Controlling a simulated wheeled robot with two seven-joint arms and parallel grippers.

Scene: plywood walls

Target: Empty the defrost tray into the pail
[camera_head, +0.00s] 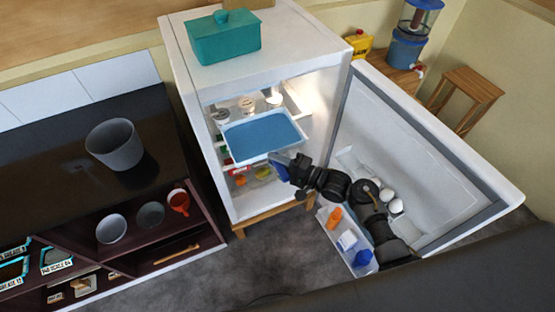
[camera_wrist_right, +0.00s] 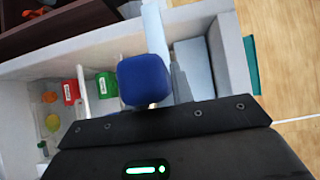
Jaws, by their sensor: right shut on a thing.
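The defrost tray (camera_head: 250,160) is a pale, shallow tray with a flat blue surface inside, which looks like water. It looks roughly level and sticks out of the open fridge's upper part. My right gripper (camera_head: 281,166) is shut on the tray's front edge; the exact grip is hard to see. In the right wrist view a dark blue block (camera_wrist_right: 145,80) sits in front of my gripper; I cannot tell what it is. The pail (camera_head: 115,146), grey and upright, stands on the dark counter at the left. Its inside looks empty. My left gripper is out of view.
The fridge (camera_head: 215,85) carries a teal lidded box (camera_head: 224,40) on top. Its open door (camera_head: 400,160) spreads right, with bottles and eggs in its racks. Jars and food stand inside around the tray.

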